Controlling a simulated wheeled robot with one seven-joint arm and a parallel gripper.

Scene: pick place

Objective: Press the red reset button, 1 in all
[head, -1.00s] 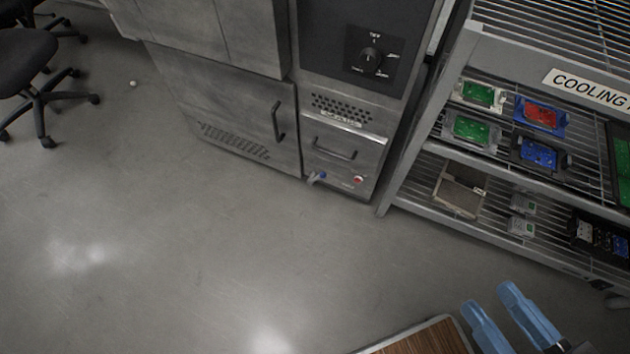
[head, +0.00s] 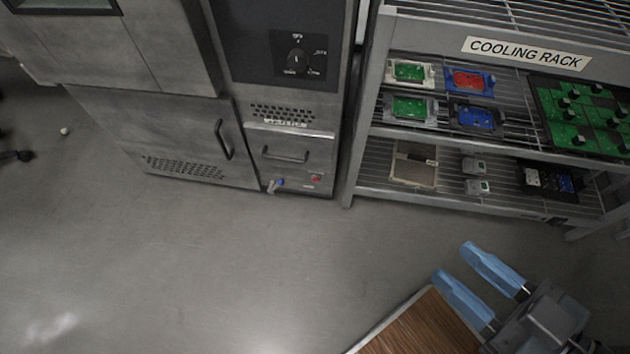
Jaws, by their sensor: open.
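The small red button (head: 316,179) sits low on the front of a grey metal cabinet (head: 291,170), near its bottom right corner. A small blue-handled valve (head: 279,183) is just left of it. My gripper (head: 482,270) is at the lower right of the head view, with its two blue fingers apart and nothing between them. It is well away from the button, which is unobstructed in this view.
A cooling rack (head: 377,120) with several circuit boards in fixtures stands right of the cabinet. A wood-topped surface (head: 425,330) lies beside my gripper at the bottom. A black rotary knob (head: 297,60) is higher on the cabinet. The floor (head: 200,270) in front is clear.

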